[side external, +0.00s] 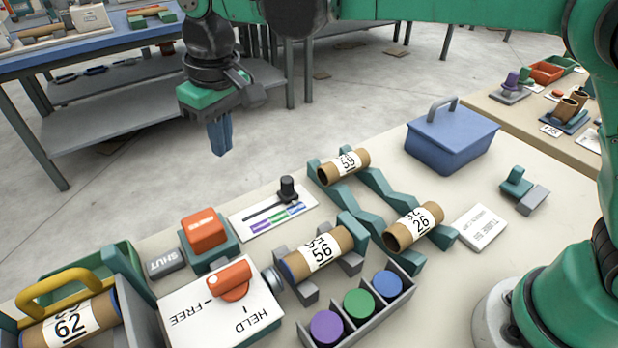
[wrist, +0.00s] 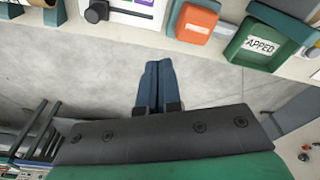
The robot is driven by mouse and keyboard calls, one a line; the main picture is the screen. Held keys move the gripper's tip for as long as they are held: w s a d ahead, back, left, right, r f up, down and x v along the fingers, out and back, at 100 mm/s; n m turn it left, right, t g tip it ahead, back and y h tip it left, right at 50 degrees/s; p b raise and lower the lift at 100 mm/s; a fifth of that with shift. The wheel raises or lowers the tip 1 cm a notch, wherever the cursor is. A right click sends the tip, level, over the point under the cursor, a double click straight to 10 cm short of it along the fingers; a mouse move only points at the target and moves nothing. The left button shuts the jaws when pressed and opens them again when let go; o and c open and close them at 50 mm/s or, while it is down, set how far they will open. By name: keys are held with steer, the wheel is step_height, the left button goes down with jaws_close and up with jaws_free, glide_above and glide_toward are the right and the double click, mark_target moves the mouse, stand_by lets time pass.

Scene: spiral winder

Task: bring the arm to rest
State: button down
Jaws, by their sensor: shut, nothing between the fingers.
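My gripper (side external: 221,137) hangs in the air beyond the far edge of the work table (side external: 460,280), above the grey floor. Its blue fingers point down and are shut together with nothing between them. In the wrist view my gripper (wrist: 153,68) also shows shut and empty, with floor behind the fingers and the table edge above them. It touches nothing that I can see.
Below on the table are an orange block (side external: 203,230), a slider panel (side external: 272,215), a HELD/FREE lever (side external: 229,281), tube 56 (side external: 318,257), a rack with tubes 59 (side external: 343,167) and 26 (side external: 414,226), and a blue bin (side external: 450,140). A blue-topped bench (side external: 100,50) stands behind.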

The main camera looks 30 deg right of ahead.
steer(key=s+d+r+m+t, duration=0.1)
steer(key=s+d, duration=0.1)
steer(key=d, duration=0.4)
steer(key=s+d+r+m+t, duration=0.1)
steer(key=s+d+r+t, duration=0.1)
steer(key=d, duration=0.5)
steer(key=s+d+f+m+t, duration=0.2)
steer(key=s+d+f, duration=0.3)
steer(key=s+d, duration=0.3)
steer(key=shift+s+d+m+t+h, duration=0.15)
steer(key=shift+d+m+t+h, duration=0.15)
steer(key=shift+m+t, duration=0.15)
